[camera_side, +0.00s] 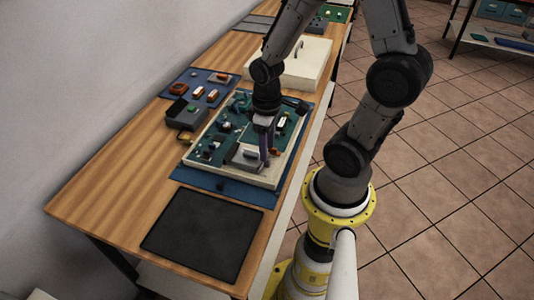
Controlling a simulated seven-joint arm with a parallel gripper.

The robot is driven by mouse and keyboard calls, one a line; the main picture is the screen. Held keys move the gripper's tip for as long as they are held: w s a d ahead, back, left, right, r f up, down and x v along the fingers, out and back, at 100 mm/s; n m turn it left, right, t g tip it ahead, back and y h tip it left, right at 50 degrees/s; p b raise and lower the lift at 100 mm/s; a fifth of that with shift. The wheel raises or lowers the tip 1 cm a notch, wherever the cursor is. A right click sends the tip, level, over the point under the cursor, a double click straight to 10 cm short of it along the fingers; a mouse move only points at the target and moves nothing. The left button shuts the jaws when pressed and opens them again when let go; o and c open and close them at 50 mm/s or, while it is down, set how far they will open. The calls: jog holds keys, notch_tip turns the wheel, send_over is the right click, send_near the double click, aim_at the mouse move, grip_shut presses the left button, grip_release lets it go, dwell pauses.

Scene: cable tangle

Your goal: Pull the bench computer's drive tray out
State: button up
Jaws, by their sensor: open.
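The bench computer (217,152) is an open, shallow light-coloured case with a green circuit board, lying on a blue mat on the wooden bench. A grey box-like part (243,157), which looks like the drive tray, sits at the case's near end. My gripper (265,157) points down over that end, with its fingertips at or just beside the right side of the grey part. The jaws are open. I cannot tell whether a finger touches the part, and the fingers partly hide that area.
A black mat (203,234) lies clear on the near bench. A grey box (186,117) and a blue mat with orange parts (199,86) are left of the case. A white lidded box (291,65) stands behind. The bench's left foreground (105,200) is bare.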

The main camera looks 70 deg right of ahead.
jog(key=shift+f, duration=1.6)
grip_shut()
